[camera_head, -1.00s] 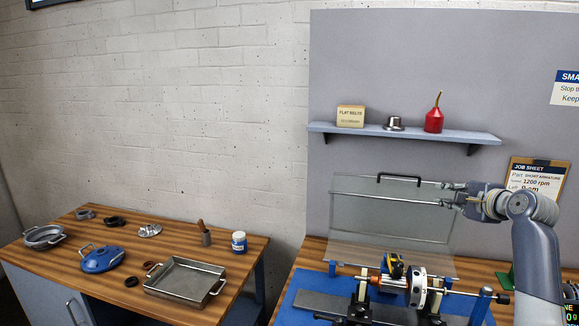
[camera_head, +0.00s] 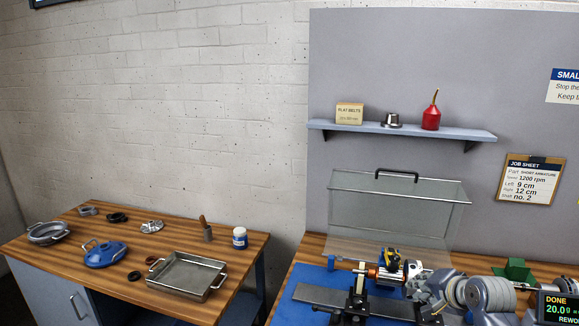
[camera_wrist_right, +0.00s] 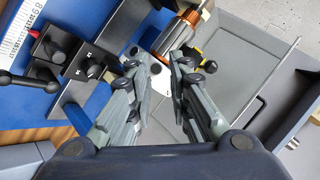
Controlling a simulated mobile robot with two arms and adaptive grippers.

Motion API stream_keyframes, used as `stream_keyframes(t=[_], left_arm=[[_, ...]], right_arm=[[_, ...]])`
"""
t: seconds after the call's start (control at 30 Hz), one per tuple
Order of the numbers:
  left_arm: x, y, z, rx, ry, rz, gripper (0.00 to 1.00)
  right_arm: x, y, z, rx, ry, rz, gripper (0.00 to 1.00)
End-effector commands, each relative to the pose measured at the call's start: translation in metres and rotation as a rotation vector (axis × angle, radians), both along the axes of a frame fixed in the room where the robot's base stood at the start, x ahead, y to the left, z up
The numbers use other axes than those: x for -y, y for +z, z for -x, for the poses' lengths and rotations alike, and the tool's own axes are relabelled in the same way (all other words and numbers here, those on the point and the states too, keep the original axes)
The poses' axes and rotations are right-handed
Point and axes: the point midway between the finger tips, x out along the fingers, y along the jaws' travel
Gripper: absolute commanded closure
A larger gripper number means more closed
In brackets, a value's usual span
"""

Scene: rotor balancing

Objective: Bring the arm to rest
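My right gripper (camera_head: 420,287) is low at the balancing machine, beside the right end of the rotor (camera_head: 386,275). In the right wrist view its two fingers (camera_wrist_right: 163,63) stand apart with a gap between them. The rotor's copper-coloured part (camera_wrist_right: 182,38) and a white disc (camera_wrist_right: 180,72) show just beyond the fingertips. I see nothing held, and cannot tell whether a finger touches the disc. My right arm's wrist covers the machine's right side in the head view. My left gripper is in neither view.
The clear guard (camera_head: 395,215) with a black handle stands behind the machine. A display (camera_head: 558,308) reads DONE and 20.0 at the lower right. A job sheet (camera_head: 530,180) hangs on the panel. The left table holds a metal tray (camera_head: 187,275) and a blue lid (camera_head: 104,254).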

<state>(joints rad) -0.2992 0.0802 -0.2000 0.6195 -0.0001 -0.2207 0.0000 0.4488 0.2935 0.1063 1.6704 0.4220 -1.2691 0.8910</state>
Motion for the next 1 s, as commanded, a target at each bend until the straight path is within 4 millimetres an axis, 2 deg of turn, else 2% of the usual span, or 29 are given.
stream_keyframes(t=[0.03,0.17,0.2,0.27,0.4,0.5,0.6,0.8,1.0], left_arm=[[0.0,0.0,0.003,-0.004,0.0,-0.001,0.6],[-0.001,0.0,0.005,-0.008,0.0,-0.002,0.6],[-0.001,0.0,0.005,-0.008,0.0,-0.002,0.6],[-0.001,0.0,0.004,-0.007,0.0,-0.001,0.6],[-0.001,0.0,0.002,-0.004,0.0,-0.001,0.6],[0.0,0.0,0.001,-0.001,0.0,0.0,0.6],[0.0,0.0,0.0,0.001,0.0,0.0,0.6],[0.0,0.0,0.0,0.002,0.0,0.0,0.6],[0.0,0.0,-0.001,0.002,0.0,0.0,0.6]], right_arm=[[-0.013,-0.029,0.024,-0.044,0.054,0.066,0.82],[-0.041,-0.083,0.086,-0.135,0.205,0.24,0.82],[-0.049,-0.098,0.107,-0.162,0.253,0.288,0.82],[-0.061,-0.116,0.138,-0.201,0.327,0.356,0.82],[-0.086,-0.148,0.215,-0.282,0.503,0.491,0.82],[-0.098,-0.159,0.263,-0.328,0.612,0.563,0.82],[-0.107,-0.164,0.3,-0.362,0.7,0.612,0.82],[-0.118,-0.165,0.356,-0.409,0.827,0.673,0.82],[-0.125,-0.159,0.4,-0.443,0.929,0.712,0.82]])
